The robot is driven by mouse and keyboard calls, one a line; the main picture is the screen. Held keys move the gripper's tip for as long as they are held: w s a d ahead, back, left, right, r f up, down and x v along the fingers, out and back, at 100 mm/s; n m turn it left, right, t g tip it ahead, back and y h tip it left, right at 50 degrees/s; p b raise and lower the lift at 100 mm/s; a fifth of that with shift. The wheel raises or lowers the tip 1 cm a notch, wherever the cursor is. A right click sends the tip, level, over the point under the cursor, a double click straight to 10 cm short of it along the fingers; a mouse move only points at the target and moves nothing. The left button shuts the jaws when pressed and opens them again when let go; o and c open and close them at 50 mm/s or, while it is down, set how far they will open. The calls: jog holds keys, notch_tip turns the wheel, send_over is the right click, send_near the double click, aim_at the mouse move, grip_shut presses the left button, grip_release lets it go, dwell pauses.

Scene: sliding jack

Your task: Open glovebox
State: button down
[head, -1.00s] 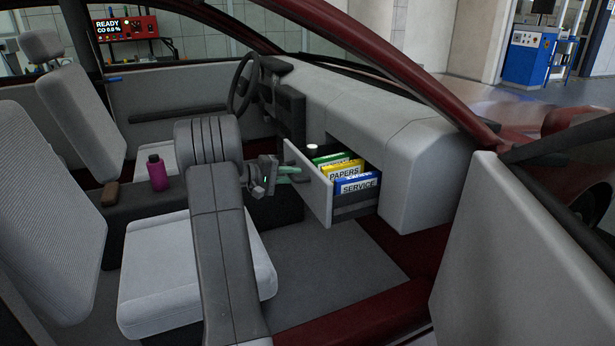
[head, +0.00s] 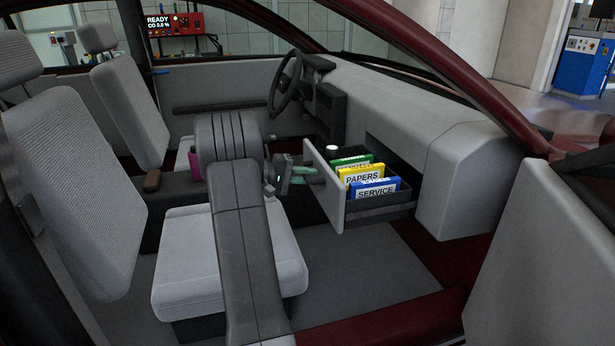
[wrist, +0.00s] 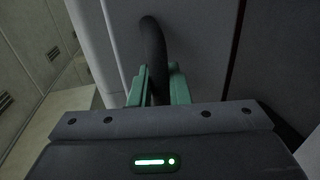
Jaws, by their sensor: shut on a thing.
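The glovebox drawer (head: 378,212) is pulled well out of the grey dashboard (head: 425,118). Its light grey front panel (head: 325,188) faces my gripper. Inside it stand green, yellow and blue folders (head: 372,188), with a white-topped round item (head: 332,149) near the front panel. My gripper (head: 305,174) is at the outer side of the panel. In the wrist view its green fingers (wrist: 158,88) are shut on the dark curved handle (wrist: 153,45). In the head view the handle is hidden behind the fingers.
A grey seat cushion (head: 200,252) lies below and left of my arm. A magenta bottle (head: 195,163) is partly hidden behind the arm. The steering wheel (head: 286,82) is at the back. Grey floor (head: 375,275) is clear below the drawer.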

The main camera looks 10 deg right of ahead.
jog(key=c, duration=1.4)
grip_release()
jog(key=shift+c, duration=0.2)
jog(key=shift+a, duration=0.1)
jog(key=p+v, duration=0.2)
jog(key=v, duration=1.1)
jog(key=shift+a+p, duration=0.3)
jog(key=shift+d+f, duration=0.1)
jog(key=b+x, duration=0.2)
jog(key=x, duration=1.1)
jog(key=shift+d+b, duration=0.3)
jog(key=shift+d, duration=0.05)
